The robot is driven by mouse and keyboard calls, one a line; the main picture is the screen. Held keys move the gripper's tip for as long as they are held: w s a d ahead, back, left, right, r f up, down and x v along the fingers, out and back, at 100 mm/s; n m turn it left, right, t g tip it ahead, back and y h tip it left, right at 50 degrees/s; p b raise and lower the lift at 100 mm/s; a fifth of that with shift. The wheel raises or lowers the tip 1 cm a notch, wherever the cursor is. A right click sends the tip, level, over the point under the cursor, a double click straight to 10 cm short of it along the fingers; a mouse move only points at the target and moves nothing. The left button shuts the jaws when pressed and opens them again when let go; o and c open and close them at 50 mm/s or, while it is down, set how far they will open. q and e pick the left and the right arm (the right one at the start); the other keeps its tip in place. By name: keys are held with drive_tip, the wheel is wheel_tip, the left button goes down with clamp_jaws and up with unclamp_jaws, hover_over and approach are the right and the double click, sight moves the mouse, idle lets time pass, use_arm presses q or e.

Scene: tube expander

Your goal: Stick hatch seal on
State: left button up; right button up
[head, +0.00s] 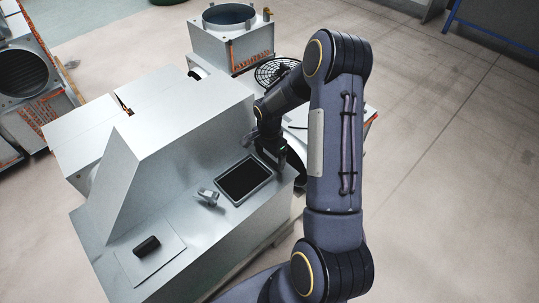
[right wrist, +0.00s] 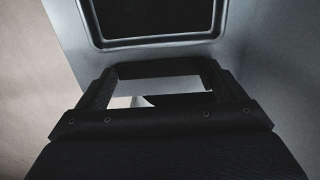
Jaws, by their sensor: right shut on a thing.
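My right gripper (head: 277,153) is at the right side of the grey machine, close to the far right corner of a dark rectangular panel with a raised rim (head: 245,180). The panel lies on the machine's sloped top. In the right wrist view the gripper (right wrist: 160,70) is shut on a dark thing, seen as a bar across the fingers; I cannot tell for sure that it is the hatch seal. The panel's rim (right wrist: 155,42) shows just beyond the fingertips. Whether they touch is unclear. My left gripper is not in view.
A small grey metal fitting (head: 208,196) lies left of the panel. A black cylinder (head: 147,245) rests on a light plate (head: 128,262) at the machine's front left. A duct box (head: 228,42) and a round fan grille (head: 276,71) stand behind. Open floor lies to the right.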

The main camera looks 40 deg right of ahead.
drive_tip(key=o, duration=0.7)
drive_tip(key=shift+c, duration=0.2)
wheel_tip(320, 180, up, 7)
drive_tip(key=shift+r+p, duration=0.1)
drive_tip(key=shift+p, duration=0.8)
drive_tip(key=shift+r, duration=0.3)
